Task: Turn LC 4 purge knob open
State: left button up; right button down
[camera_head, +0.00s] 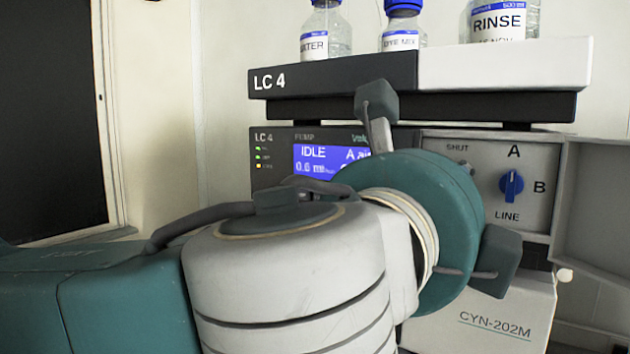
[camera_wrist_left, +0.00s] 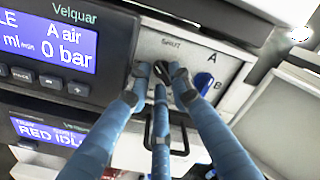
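The LC 4 pump unit stands ahead, with its grey valve panel (camera_head: 540,165) on the right side of the front. A SHUT label shows on this panel in both views. In the head view my left wrist hides the area below the label. In the wrist view my left gripper (camera_wrist_left: 161,75) has its three blue fingers drawn in towards a small dark knob-like part below SHUT. The tips are close around it, but whether they grip it is unclear. The knob's pointing direction is hidden. My right gripper is not in view.
A blue selector knob (camera_head: 511,184) marked A, B and LINE sits right of the fingers; it also shows in the wrist view (camera_wrist_left: 204,83). An open grey door (camera_head: 595,205) stands at the right. Bottles stand on top. The pump display (camera_head: 325,162) reads IDLE.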

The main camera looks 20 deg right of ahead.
pick_arm(q)
grip_shut()
jog(key=shift+f, duration=0.1)
jog(key=n+b, duration=0.2)
jog(key=b, duration=0.1)
jog(key=shift+f, duration=0.2)
jog(key=n+b, duration=0.3)
jog(key=n, duration=0.1)
jog(key=shift+s+d, duration=0.1)
jog(key=shift+r+n+b, duration=0.1)
jog(key=shift+n+b, duration=0.55)
jog(key=shift+n, duration=0.25)
